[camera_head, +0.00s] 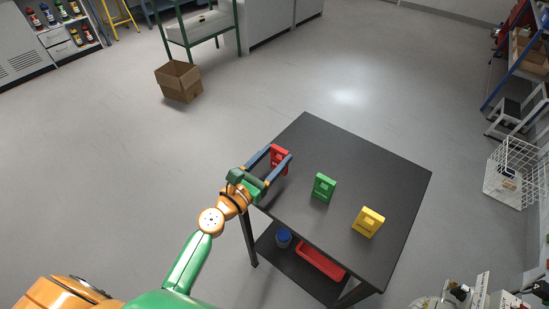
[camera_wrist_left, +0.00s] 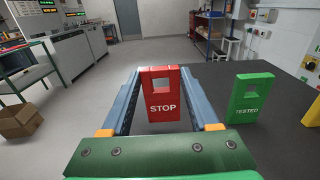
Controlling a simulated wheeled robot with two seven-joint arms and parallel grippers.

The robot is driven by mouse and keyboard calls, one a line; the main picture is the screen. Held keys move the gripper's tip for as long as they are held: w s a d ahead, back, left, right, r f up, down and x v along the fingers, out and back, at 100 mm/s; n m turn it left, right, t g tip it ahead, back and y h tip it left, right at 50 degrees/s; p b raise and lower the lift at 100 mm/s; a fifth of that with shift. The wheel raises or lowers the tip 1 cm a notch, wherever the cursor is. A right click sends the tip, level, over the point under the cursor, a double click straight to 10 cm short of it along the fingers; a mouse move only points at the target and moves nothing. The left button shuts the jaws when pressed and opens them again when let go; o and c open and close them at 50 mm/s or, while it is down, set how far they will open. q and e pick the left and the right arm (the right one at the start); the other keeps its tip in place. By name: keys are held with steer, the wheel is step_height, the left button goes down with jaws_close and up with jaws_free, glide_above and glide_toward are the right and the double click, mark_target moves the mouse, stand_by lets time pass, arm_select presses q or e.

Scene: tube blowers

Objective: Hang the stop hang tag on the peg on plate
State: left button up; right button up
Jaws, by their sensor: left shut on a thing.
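The red tag marked STOP (camera_head: 277,152) is at the far left part of the black table. It also shows upright in the left wrist view (camera_wrist_left: 163,92), with a square hole near its top. My left gripper (camera_head: 278,160) is shut on it, one finger at each side edge. I cannot tell whether its bottom touches the table. I do not make out the plate or its peg in either view. My right gripper is not in view.
A green tag marked TESTED (camera_head: 324,187) and a yellow tag (camera_head: 368,222) stand on the black table (camera_head: 345,150), right of the red one. A red tray (camera_head: 321,263) and a blue-topped container (camera_head: 283,238) are on its lower shelf. A cardboard box (camera_head: 179,82) is on the floor.

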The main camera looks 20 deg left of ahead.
arm_select(q)
steer(key=s+a+r+m+g+h+p, duration=0.1)
steer(key=s+r+m+g+h+p, duration=0.2)
steer(key=s+r+m+g+h, duration=0.3)
steer(key=s+r+m+h, duration=0.1)
steer(key=s+r+h, duration=0.2)
steer(key=s+r, duration=0.4)
steer(key=shift+s+a+g, duration=0.4)
steer(key=shift+s, duration=1.3)
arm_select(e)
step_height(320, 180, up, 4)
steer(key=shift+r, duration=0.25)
arm_select(q)
steer(key=shift+d, duration=0.1)
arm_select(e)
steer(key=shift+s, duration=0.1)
